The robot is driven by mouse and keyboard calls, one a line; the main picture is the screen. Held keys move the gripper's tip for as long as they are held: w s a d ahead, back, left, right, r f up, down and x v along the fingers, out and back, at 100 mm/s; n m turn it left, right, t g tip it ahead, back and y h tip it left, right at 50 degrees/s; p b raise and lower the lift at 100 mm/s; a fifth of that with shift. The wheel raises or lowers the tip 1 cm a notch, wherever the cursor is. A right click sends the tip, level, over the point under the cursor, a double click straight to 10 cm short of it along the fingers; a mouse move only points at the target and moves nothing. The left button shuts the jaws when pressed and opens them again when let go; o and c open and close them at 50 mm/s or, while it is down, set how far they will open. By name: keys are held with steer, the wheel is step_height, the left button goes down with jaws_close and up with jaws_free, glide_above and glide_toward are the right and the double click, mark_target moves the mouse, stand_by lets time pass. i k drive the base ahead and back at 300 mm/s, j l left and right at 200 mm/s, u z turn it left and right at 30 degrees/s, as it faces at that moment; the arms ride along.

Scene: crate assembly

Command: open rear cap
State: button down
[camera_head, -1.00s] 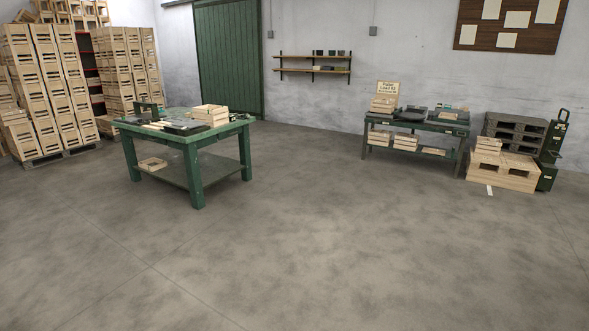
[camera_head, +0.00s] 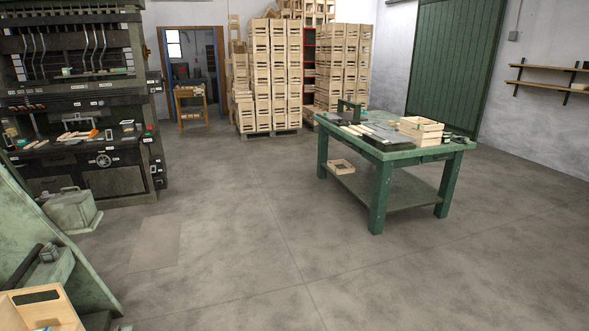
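I cannot make out a rear cap in the head view. A dark machine or workstation (camera_head: 75,100) stands at the left with shelves, small parts and a round handwheel on its front. A pale green metal machine (camera_head: 35,245) is cut off by the left edge, with a grey-green box-like part (camera_head: 72,210) beside it. My gripper is not in view, so its state and anything it holds are hidden.
A green workbench (camera_head: 390,155) at the right carries a wooden crate (camera_head: 420,130) and tools. Stacked crates (camera_head: 275,75) stand at the back beside a doorway. A wooden box (camera_head: 40,308) is at the lower left. The middle floor is clear.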

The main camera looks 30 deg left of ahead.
mark_target(49, 247)
steer(key=i+j+u, duration=0.2)
steer(key=i+u, duration=0.6)
steer(key=i, duration=0.15)
steer(key=i+u, duration=0.4)
steer(key=i+l+u, duration=0.4)
steer(key=i+u, duration=0.5)
steer(key=i+l+u, duration=0.25)
steer(key=u, duration=0.2)
steer(key=i+l+u, duration=0.35)
steer(key=u, duration=0.15)
steer(key=i+l+u, duration=0.3)
steer(key=l+u, duration=0.2)
steer(key=i+l+u, duration=0.2)
steer(key=l, duration=0.15)
steer(key=l+u, duration=0.2)
steer(key=l, duration=0.15)
steer(key=i, duration=0.05)
